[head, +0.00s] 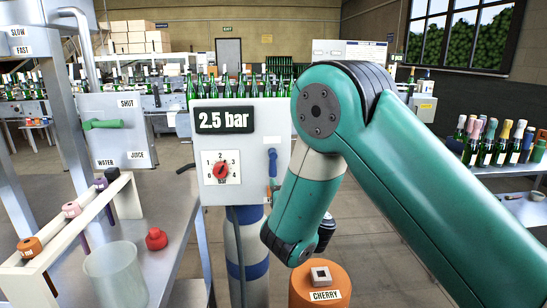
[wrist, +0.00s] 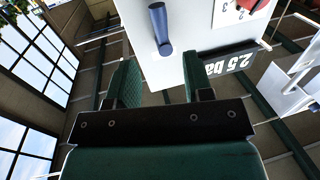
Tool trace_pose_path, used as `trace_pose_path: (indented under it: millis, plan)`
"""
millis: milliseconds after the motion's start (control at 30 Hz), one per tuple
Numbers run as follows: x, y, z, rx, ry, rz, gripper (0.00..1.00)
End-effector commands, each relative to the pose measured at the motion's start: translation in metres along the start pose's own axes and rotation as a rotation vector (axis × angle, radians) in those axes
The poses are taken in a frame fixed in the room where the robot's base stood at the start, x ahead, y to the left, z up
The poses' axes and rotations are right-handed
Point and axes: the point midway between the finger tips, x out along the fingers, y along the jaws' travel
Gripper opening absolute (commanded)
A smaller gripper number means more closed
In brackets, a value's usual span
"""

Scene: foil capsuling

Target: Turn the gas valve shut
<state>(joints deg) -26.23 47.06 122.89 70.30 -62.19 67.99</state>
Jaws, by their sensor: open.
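A pale grey panel (head: 247,138) stands on a blue-banded cylinder (head: 247,262) and shows "2.5 bar". On its right side is a blue lever (head: 272,163), hanging roughly straight down; no label on it is readable. I take it for the gas valve. In the wrist view the panel is upside down, with the blue lever (wrist: 160,28) at top centre. My gripper (wrist: 160,80) is open, its two green fingers apart with nothing between them. The lever appears just beyond the fingertips, roughly in line with the gap. In the head view my arm hides most of the gripper.
A red knob (head: 221,170) on a numbered dial is left of the lever. A cabinet (head: 112,147) with a green handle (head: 102,124) carries a "SHUT" label. An orange "CHERRY" container (head: 320,286) stands low in front. A bench with a clear beaker (head: 115,276) is at left.

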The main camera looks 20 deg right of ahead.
Motion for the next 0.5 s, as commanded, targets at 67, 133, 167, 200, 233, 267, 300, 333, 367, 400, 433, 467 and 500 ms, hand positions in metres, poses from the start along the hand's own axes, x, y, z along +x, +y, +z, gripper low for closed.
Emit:
trace_pose_path:
  millis: [67, 133, 167, 200, 233, 267, 300, 333, 367, 400, 433, 467, 500]
  plan:
    - [0.014, 0.001, -0.008, 0.001, 0.0, 0.002, 0.47]
    - [0.027, 0.001, -0.008, 0.001, 0.001, 0.002, 0.47]
    - [0.032, 0.001, -0.008, 0.001, 0.001, 0.002, 0.47]
    - [0.039, 0.002, -0.008, 0.001, 0.001, 0.003, 0.47]
    - [0.044, 0.002, -0.008, 0.001, 0.001, 0.003, 0.47]
    - [0.049, 0.002, -0.008, 0.003, 0.001, 0.003, 0.47]
    - [0.057, 0.002, -0.008, 0.002, 0.002, 0.004, 0.47]
    - [0.062, 0.002, -0.007, 0.002, 0.001, 0.004, 0.47]
    - [0.067, 0.002, -0.007, 0.002, 0.001, 0.003, 0.47]
    - [0.072, 0.001, -0.006, 0.001, 0.001, 0.002, 0.47]
    - [0.077, 0.001, -0.005, 0.002, 0.002, 0.002, 0.47]
    - [0.081, 0.002, -0.005, 0.003, 0.002, 0.003, 0.47]
    - [0.086, 0.002, -0.004, 0.002, 0.001, 0.003, 0.47]
